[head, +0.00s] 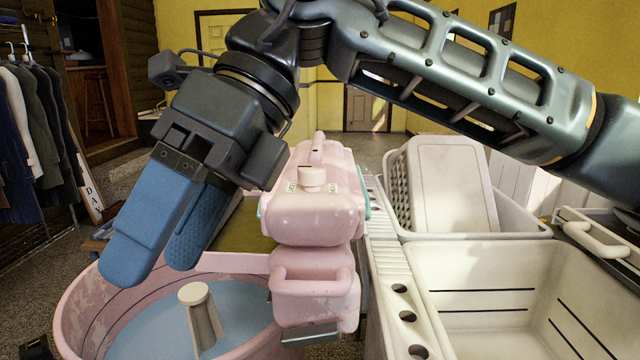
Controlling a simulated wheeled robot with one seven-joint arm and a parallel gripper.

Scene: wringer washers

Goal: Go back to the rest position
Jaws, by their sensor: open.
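My gripper (161,262) has two blue padded fingers and hangs above the left part of the pink washer tub (85,289). The fingers point down and to the left. A gap shows between them and nothing is held. My grey arm reaches in from the right edge across the top of the view. The pink wringer head (315,222), with a white knob (312,177) on its top, stands just right of my gripper, apart from the fingers. Blue water and a pale agitator post (201,308) show inside the tub below.
A white double basin (455,290) stands at the right, with a white basket (398,188) and a pale bin (452,185) in its far part. Clothes (40,140) hang on a rack at the left. Open floor (360,150) leads to a far door (367,108).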

